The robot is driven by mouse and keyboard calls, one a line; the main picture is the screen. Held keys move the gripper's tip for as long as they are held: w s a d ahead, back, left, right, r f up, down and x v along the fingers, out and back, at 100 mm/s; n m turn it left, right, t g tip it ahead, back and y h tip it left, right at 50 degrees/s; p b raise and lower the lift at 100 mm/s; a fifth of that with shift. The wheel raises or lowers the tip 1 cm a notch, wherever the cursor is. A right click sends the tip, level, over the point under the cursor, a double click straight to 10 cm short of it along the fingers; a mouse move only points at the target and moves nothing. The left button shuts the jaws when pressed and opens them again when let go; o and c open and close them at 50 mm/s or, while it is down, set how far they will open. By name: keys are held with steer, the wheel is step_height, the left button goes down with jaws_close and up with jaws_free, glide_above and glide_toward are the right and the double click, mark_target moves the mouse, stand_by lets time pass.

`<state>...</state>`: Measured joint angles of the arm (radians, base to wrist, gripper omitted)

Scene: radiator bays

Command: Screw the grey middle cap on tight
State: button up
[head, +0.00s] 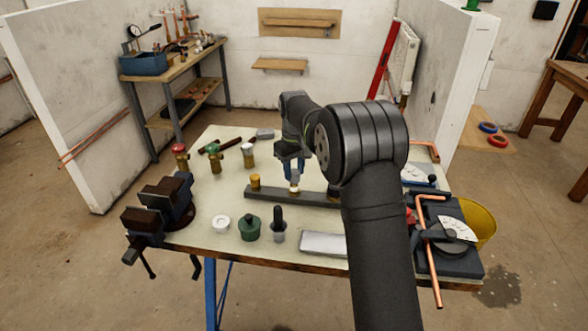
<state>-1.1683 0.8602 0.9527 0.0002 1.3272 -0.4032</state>
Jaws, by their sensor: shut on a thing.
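My gripper (293,168) points down over the middle of the dark bar (318,199) on the bench. It is shut on a small pale grey cap (295,175), which is upright over the bar's middle brass stub (294,189). At this size I cannot tell whether the cap is seated on the stub or just above it. A bare brass stub (255,181) stands at the bar's left end. My arm hides the bar's right end.
Brass valves with red (180,150), green (214,150) and whitish (248,150) tops stand behind left. A vise (160,207) is at the left edge. A white ring (220,223), a green pot (249,229) and a grey cup (279,235) sit in front. A copper-pipe bender (447,236) is at right.

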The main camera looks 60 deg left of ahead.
steer(key=shift+f, duration=1.1)
stand_by(0.3)
steer(key=o, duration=1.1)
step_height(320, 180, up, 17)
steer(key=shift+r, duration=0.2)
steer(key=shift+c, duration=0.3)
